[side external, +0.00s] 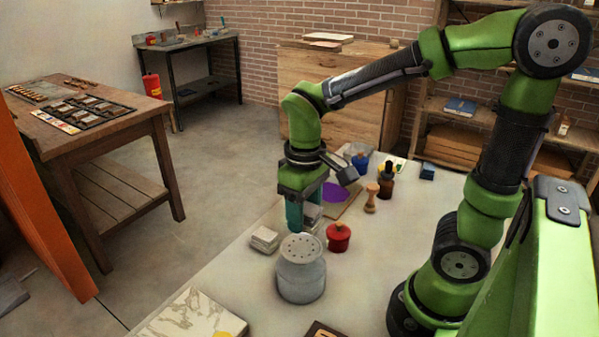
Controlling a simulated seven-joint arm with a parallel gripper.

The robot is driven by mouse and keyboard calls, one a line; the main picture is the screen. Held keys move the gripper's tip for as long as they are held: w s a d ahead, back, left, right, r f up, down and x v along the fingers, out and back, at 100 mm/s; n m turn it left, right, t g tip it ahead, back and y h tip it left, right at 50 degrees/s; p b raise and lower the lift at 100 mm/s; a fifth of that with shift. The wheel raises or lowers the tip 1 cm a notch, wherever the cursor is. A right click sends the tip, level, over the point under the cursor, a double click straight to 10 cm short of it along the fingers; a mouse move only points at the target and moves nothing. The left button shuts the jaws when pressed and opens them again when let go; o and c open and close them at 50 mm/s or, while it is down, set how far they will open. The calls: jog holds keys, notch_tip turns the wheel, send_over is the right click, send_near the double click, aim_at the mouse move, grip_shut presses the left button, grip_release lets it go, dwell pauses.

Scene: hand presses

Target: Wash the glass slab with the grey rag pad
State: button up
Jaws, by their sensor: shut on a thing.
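My gripper (303,214) points down over the worktable and is shut on a small grey block, which looks like the grey rag pad (313,213). The fingers and the arm's wrist hide part of it. The slab (349,203) lies flat just behind and to the right of my gripper, with a purple patch (334,193) on it. It looks like the glass slab, partly hidden by my gripper. I cannot tell whether the pad touches the slab.
A grey can with a perforated top (301,268) stands in front of my gripper. A red pot (338,238), a wooden-handled tool (371,197) and a dark bottle (386,180) stand to the right. A pale stack (264,240) lies left; a marbled slab (190,315) is nearer.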

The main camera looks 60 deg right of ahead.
jog(key=w+d+f+m, duration=0.2)
jog(key=w+d+m, duration=0.15)
jog(key=d, duration=0.45)
jog(key=w+d+f+m, duration=0.2)
jog(key=w+d, duration=0.3)
jog(key=d, duration=0.4)
jog(key=m, duration=0.3)
send_near(348, 187)
jog(key=w+a, duration=0.2)
jog(key=w, duration=0.3)
jog(key=w+d+r, duration=0.1)
jog(key=d, duration=0.1)
jog(key=shift+w+a+f, duration=0.1)
jog(key=shift+f, duration=3.25)
jog(key=shift+a+f, duration=0.55)
jog(key=shift+f, duration=0.05)
jog(key=shift+c, duration=0.4)
jog(key=shift+a, duration=4.55)
jog(key=shift+s+d, duration=0.1)
jog(key=shift+s, duration=1)
jog(key=shift+w+d, duration=0.1)
jog(key=shift+d, duration=4.9)
jog(key=shift+s, duration=1.15)
jog(key=shift+w+a, duration=0.15)
jog(key=shift+a, duration=4.95)
jog(key=shift+s+d, duration=0.15)
jog(key=shift+s, duration=0.95)
jog(key=shift+d, duration=5)
notch_tip(348, 187, up, 8)
